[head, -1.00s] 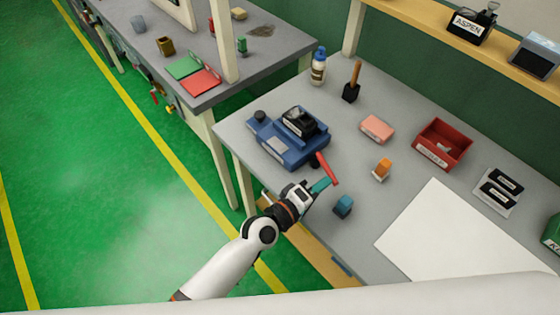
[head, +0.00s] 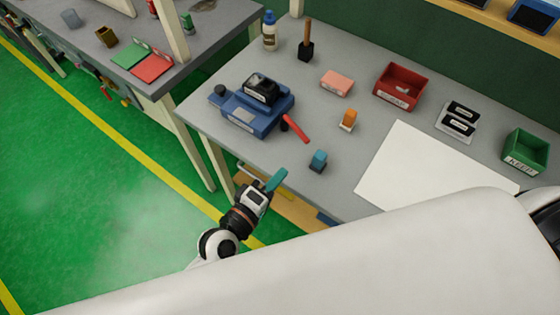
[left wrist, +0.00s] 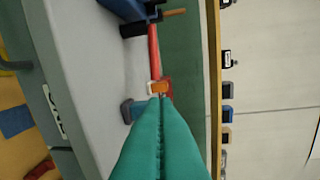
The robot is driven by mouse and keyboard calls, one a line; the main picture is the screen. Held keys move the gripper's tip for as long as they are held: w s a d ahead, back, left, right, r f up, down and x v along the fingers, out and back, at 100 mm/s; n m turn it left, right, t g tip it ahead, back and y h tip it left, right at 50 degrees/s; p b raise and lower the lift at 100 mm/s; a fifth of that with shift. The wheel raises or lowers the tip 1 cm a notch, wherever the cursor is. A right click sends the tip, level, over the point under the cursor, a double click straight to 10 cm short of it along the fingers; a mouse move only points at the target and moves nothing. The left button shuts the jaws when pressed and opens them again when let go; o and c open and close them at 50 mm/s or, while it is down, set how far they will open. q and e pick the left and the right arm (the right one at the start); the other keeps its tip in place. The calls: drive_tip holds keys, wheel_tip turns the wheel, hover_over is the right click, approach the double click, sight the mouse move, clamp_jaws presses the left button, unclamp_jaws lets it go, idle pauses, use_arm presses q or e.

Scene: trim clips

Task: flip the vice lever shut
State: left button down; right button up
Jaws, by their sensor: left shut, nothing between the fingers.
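The blue vice (head: 245,117) sits at the left front of the grey bench with a black clip part (head: 262,87) on top. Its red lever (head: 295,128) sticks out from the vice's right side toward the front right, angled away from the body. It also shows in the left wrist view as a red bar (left wrist: 154,50) beyond my fingertips. My left gripper (head: 279,177), with teal fingers, is shut and empty near the bench's front edge, short of the lever and apart from it. My right gripper is not in view.
A blue block (head: 318,161) and an orange block (head: 347,120) stand right of the lever. A pink block (head: 337,82), red bin (head: 401,88), green bin (head: 526,153) and white sheet (head: 425,165) lie further around. The bench is clear just in front of the vice.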

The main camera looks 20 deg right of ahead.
use_arm(q)
drive_tip(key=s+a+f+m+g+y, duration=0.1)
drive_tip(key=a+f+y, duration=0.2)
drive_tip(key=a+f, duration=0.5)
drive_tip(key=s+a+f+m+g+y+b, duration=0.1)
drive_tip(key=s+a+f+y, duration=0.15)
drive_tip(key=f, duration=0.95)
drive_tip(key=s+a+f+m+g+y, duration=0.1)
drive_tip(key=a+f+m+y, duration=0.1)
drive_tip(key=a+f, duration=0.6)
drive_tip(key=s+a+f+m+g+y, duration=0.2)
drive_tip(key=s+a+f+g, duration=0.1)
drive_tip(key=s+a+f, duration=0.4)
drive_tip(key=s+a+f+m+g+y+b, duration=0.1)
drive_tip(key=s+a+f+m+g+y, duration=0.1)
drive_tip(key=s+a+f, duration=0.5)
drive_tip(key=s+f+y, duration=0.1)
drive_tip(key=s+f, duration=0.4)
drive_tip(key=s, duration=0.4)
drive_tip(key=shift+s+a+f+g, duration=0.2)
drive_tip(key=shift+s+g, duration=0.05)
drive_tip(key=shift+g, duration=0.15)
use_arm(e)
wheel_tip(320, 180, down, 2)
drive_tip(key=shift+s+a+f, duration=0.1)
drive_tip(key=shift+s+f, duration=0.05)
use_arm(q)
drive_tip(key=shift+y, duration=0.25)
